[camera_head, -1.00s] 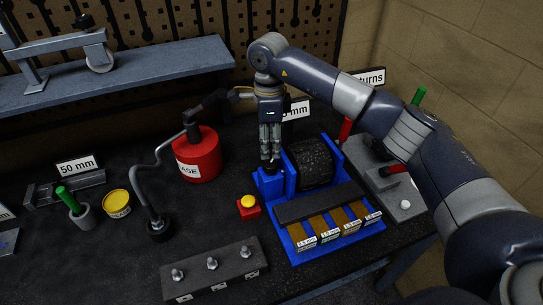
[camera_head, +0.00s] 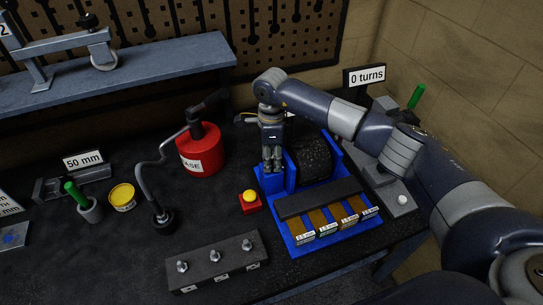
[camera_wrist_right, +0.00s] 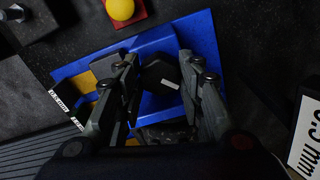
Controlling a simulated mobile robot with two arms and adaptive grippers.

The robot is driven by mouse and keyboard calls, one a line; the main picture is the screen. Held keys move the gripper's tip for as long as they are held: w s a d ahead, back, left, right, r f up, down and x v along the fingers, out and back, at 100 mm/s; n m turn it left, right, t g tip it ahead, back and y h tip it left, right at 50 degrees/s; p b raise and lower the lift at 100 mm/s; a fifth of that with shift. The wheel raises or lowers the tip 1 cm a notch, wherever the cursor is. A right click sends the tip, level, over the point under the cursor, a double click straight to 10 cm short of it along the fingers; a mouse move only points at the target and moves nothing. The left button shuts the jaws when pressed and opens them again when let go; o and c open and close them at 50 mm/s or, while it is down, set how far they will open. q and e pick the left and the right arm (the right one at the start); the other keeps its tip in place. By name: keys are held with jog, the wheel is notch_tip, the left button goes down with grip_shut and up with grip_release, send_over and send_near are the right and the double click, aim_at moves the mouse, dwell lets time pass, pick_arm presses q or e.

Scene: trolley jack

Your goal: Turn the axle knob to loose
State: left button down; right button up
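The black axle knob (camera_wrist_right: 160,73), with a white mark on it, sits on the blue stand (camera_wrist_right: 205,40). In the wrist view it lies between the two fingers of my right gripper (camera_wrist_right: 160,68), which are apart; whether they touch it I cannot tell. In the head view my right gripper (camera_head: 272,163) points down over the left end of the blue stand (camera_head: 300,243), beside the dark roller (camera_head: 314,160). The gripper hides the knob there. My left gripper is not in view.
A yellow button on a red base (camera_head: 250,198) stands left of the stand. A red can (camera_head: 200,160), a block with bolts (camera_head: 215,262) and a yellow tin (camera_head: 122,196) stand further left. A "0 turns" sign (camera_head: 367,77) is behind my right arm.

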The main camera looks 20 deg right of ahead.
jog(key=shift+f+n+b, duration=0.15)
jog(key=shift+n+b, duration=0.15)
jog(key=shift+b, duration=0.4)
jog(key=n+b, duration=0.3)
jog(key=b, duration=0.2)
jog(key=shift+w, duration=0.1)
jog(key=shift+n+b, duration=1.3)
jog(key=shift+b, duration=0.05)
jog(key=shift+r, duration=0.2)
jog(key=o, duration=0.8)
notch_tip(320, 180, up, 12)
